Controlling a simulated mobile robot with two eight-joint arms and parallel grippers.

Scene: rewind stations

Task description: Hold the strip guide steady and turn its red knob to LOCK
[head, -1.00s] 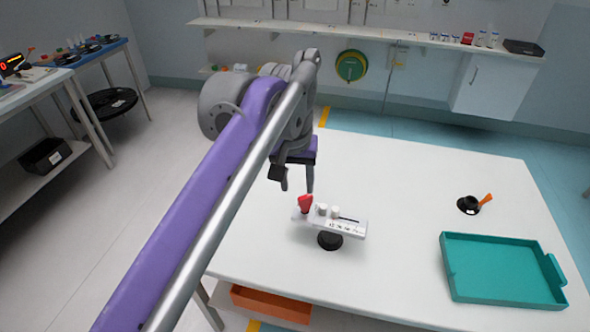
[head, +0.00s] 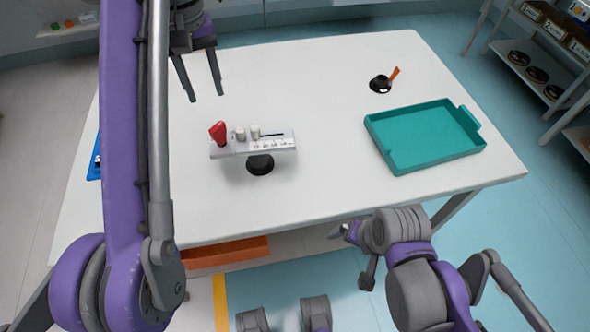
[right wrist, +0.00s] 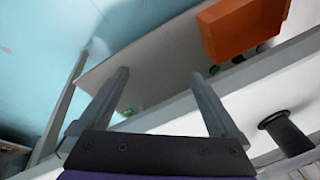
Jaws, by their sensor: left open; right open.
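The strip guide (head: 250,146) is a pale bar on a round black base (head: 260,165), standing on the white table. Its red knob (head: 218,133) stands up at the left end, with two whitish rollers beside it and small printed marks along the front. My left gripper (head: 206,97) is open and empty, behind and slightly left of the red knob in the head view, apart from it. My right gripper (right wrist: 163,78) is open and empty; in the head view its arm is in front of the table's near edge, away from the guide.
A teal tray (head: 425,137) lies on the right of the white table (head: 330,90). A small black piece with an orange handle (head: 393,75) is behind it. An orange bin (head: 227,252) sits below the table's front edge. My left arm covers the table's left side.

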